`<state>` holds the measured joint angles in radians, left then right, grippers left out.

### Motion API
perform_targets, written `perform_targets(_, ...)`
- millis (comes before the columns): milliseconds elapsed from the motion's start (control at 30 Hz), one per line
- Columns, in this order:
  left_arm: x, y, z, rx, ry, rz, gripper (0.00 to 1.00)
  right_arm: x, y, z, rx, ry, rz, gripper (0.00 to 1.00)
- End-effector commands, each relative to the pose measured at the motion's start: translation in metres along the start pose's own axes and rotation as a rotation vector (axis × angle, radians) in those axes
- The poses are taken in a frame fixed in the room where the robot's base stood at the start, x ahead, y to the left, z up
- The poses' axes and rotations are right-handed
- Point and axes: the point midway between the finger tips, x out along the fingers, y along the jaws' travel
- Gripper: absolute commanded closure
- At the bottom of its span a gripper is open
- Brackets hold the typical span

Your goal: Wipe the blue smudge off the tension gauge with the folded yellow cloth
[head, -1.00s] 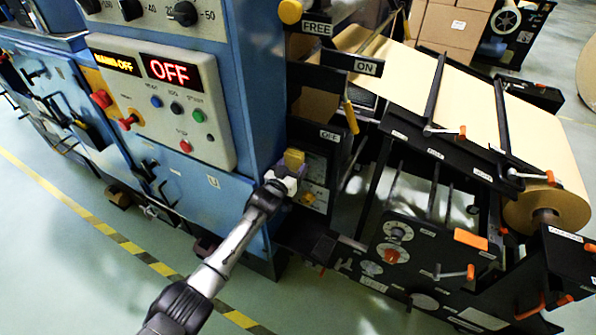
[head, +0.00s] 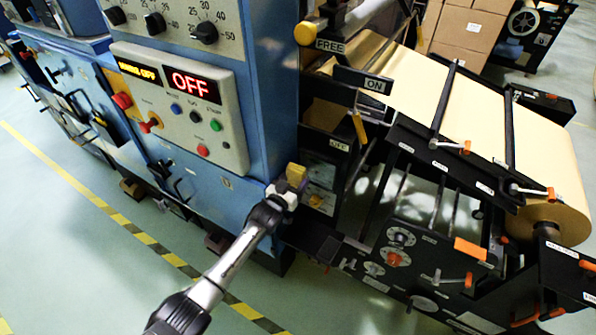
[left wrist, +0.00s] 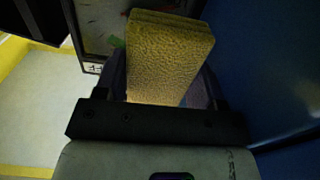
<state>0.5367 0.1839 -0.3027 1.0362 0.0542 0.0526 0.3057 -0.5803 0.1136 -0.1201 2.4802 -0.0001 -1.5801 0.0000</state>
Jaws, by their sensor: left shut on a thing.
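The folded yellow cloth (head: 297,172) stands up out of my left gripper (head: 289,188), which is shut on it. In the left wrist view the cloth (left wrist: 168,52) is a thick, rough yellow block between the fingers. In the head view the cloth is in front of the left part of a small dark-framed panel with a pale face (head: 323,171), below the OFF label. I cannot tell whether this panel is the tension gauge, or whether the cloth touches it. No blue smudge can be made out. My right gripper is not in view.
The blue cabinet (head: 272,95) rises close beside my left gripper. Black machine frames carry the brown paper web and kraft roll (head: 552,215) at the right. A dial plate (head: 400,238) is lower right. Open floor with a striped line lies at the left.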

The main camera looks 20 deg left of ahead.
Motion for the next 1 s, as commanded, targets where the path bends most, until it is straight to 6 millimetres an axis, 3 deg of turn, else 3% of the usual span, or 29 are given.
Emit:
perform_targets(100,-0.007,0.000,-0.001,0.000,-0.002,-0.001,0.56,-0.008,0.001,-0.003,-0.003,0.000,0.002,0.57)
perform_targets(600,-0.011,0.000,-0.001,0.000,0.000,0.000,0.56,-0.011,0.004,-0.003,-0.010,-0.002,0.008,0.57)
perform_targets(1000,-0.037,0.000,-0.002,0.000,-0.002,0.000,0.56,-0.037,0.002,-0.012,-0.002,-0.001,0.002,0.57)
